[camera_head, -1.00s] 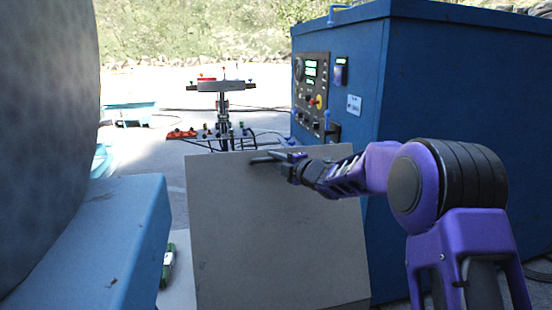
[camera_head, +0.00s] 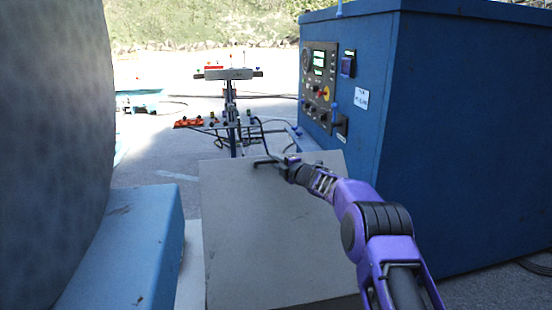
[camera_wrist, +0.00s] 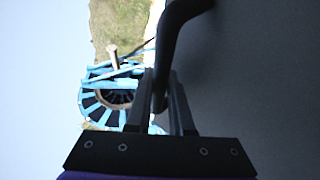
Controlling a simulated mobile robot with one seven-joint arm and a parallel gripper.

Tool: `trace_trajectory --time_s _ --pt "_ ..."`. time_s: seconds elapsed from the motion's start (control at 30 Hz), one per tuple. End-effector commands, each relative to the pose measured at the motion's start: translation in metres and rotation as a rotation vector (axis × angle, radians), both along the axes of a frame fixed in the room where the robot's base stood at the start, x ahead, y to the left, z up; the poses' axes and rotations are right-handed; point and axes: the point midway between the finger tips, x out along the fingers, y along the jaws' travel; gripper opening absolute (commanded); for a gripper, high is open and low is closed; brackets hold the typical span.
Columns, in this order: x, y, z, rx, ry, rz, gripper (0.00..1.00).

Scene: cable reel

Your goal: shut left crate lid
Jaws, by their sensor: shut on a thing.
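The crate lid (camera_head: 265,240) is a plain grey-beige panel in the lower middle of the head view, standing raised at a slant. A black bar handle (camera_head: 262,162) sits near its top edge. My gripper (camera_head: 284,165) is at that edge, coming in from the right. In the wrist view my gripper (camera_wrist: 164,95) has its two fingers closed around the dark, bent handle (camera_wrist: 178,25). The lid (camera_wrist: 265,70) fills the right side there as a dark grey surface. The crate's inside is hidden.
A large grey reel drum (camera_head: 50,120) and its blue frame (camera_head: 125,245) stand close on the left. A tall blue cabinet (camera_head: 460,130) with a control panel stands on the right. Behind the lid is a stand (camera_head: 229,110) with cables. A blue spoked reel (camera_wrist: 108,98) shows in the wrist view.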

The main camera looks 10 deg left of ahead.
Motion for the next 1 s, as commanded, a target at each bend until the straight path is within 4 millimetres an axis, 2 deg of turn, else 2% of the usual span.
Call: trace_trajectory --time_s 0.1,0.5,0.53,0.67,0.7,1.0 --pt "0.0017 0.0005 -0.0072 -0.005 0.006 -0.001 0.0" --pt "0.002 0.0007 -0.0095 -0.006 0.008 -0.001 0.0" --pt "0.002 0.0006 -0.0097 -0.006 0.008 -0.001 0.23" --pt "0.002 0.0007 -0.0086 -0.005 0.007 -0.001 0.47" --pt "0.0021 0.0008 -0.0082 -0.005 0.007 -0.001 0.5" --pt "0.0018 -0.0001 -0.0052 -0.003 0.003 0.0 0.5"
